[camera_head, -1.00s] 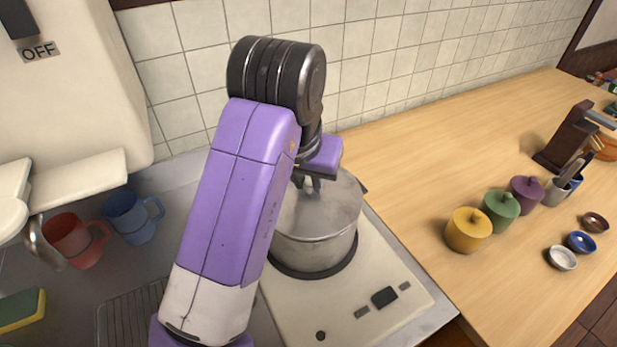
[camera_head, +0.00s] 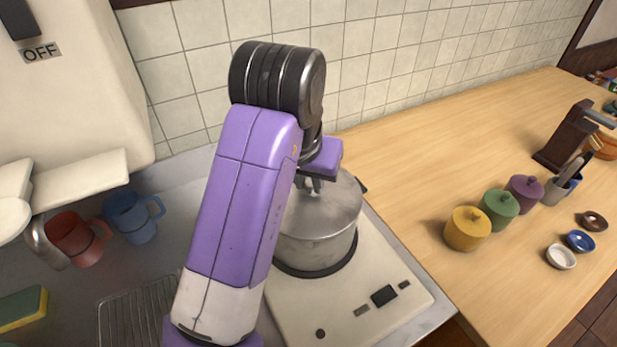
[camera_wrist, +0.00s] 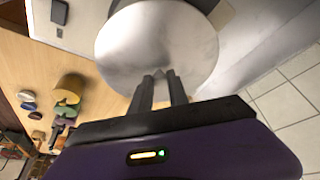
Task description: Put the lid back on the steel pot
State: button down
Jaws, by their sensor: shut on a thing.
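The steel pot (camera_head: 310,253) stands on the dark round burner of the cooktop. The grey metal lid (camera_head: 338,203) covers the pot's mouth in the head view and looks level. In the wrist view the lid (camera_wrist: 160,38) is a pale disc just beyond the fingers and hides the pot's mouth. My gripper (camera_head: 317,184) points down over the lid's middle. In the wrist view my gripper (camera_wrist: 163,80) has its two fingers close together, shut on the lid's knob, which the fingers mostly hide. I cannot tell whether the lid's rim touches the pot all round.
The cooktop panel (camera_head: 410,306) lies in front of the pot. Yellow (camera_head: 467,230), green (camera_head: 499,209) and purple (camera_head: 525,193) lidded jars stand on the wooden counter (camera_head: 420,150) at right. Red (camera_head: 78,240) and blue (camera_head: 133,216) mugs stand at left. The tiled wall (camera_head: 400,60) is close behind.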

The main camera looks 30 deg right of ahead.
jog(key=c, duration=0.7)
grip_release()
jog(key=shift+r, duration=0.2)
jog(key=shift+r+p, duration=3.25)
jog(key=shift+r, duration=0.1)
grip_shut()
